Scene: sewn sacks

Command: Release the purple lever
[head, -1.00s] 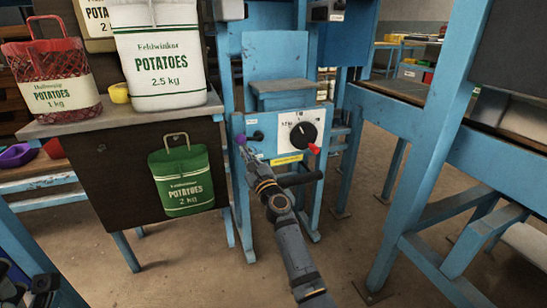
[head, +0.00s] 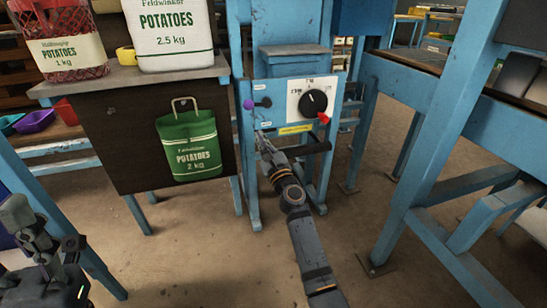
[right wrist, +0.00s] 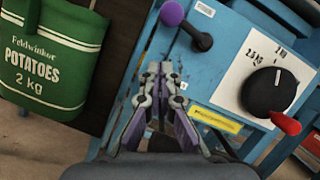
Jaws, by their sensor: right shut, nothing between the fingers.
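The purple lever (head: 249,104) is on the blue machine's front panel; its purple knob points left from a dark pivot. In the right wrist view the purple knob (right wrist: 172,13) is near the top, up and left of the pivot. My right gripper (head: 262,138) is shut and empty, below the lever and apart from it. In the right wrist view its fingertips (right wrist: 158,70) are together in front of the panel, below the knob. My left gripper (head: 72,245) is at the lower left, far from the lever; its fingers are not clear.
A black dial (head: 313,103) with a red pointer is right of the lever, above a yellow label (head: 296,129). A green potato sack (head: 188,146) hangs on the dark board at left. A white sack (head: 170,35) stands on the table. A blue frame (head: 425,145) stands at right.

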